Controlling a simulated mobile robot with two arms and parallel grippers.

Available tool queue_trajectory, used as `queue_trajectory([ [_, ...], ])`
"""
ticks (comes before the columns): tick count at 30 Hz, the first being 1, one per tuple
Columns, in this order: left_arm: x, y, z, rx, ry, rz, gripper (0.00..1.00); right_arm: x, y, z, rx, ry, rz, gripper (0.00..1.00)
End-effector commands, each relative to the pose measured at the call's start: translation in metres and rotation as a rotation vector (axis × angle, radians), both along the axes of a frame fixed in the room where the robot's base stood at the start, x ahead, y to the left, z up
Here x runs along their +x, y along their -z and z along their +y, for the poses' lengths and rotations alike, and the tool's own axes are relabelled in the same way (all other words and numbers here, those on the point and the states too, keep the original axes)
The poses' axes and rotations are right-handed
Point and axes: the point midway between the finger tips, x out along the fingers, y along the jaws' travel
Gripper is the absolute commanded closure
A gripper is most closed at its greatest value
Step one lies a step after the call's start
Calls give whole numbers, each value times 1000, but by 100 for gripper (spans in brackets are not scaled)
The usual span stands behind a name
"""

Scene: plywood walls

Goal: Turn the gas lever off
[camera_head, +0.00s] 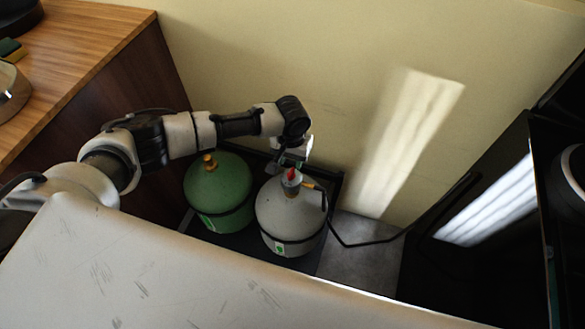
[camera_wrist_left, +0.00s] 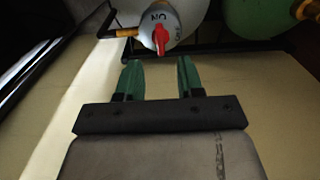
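The red gas lever (camera_head: 291,174) sits on the grey valve on top of the white gas bottle (camera_head: 285,225). In the left wrist view the lever (camera_wrist_left: 161,38) is near the top, on a round grey valve face (camera_wrist_left: 150,22) with "ON" lettering. My left gripper (camera_wrist_left: 159,68) is open, its two green fingers apart with nothing between them. The lever lies just beyond the fingertips, and no contact shows. In the head view my left gripper (camera_head: 290,158) is just behind the valve, partly hidden by my wrist. My right gripper is not in view.
A green gas bottle (camera_head: 220,190) with a brass valve stands left of the white one on a dark tray. A black hose (camera_head: 360,243) runs right from the valve. A wooden counter (camera_head: 75,55) is at left, a black appliance (camera_head: 470,215) at right, and a plain wall (camera_head: 270,60) behind.

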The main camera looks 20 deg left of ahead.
Motion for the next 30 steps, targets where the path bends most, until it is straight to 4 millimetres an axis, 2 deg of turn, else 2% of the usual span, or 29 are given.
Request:
queue_trajectory([
  [1, 0, 13, 0, 2, -1, 1, 63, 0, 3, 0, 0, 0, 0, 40],
  [3, 0, 26, 0, 1, -1, 1, 63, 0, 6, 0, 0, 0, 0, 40],
  [9, 0, 54, 0, 0, 1, 0, 63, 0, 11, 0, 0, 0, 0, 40],
  [15, 0, 64, 0, 0, 0, -2, 63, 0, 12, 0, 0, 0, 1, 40],
  [22, 0, 64, 0, 0, 1, -1, 63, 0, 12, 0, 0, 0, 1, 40],
  [30, 0, 64, 0, 0, 1, -1, 100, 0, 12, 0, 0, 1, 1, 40],
])
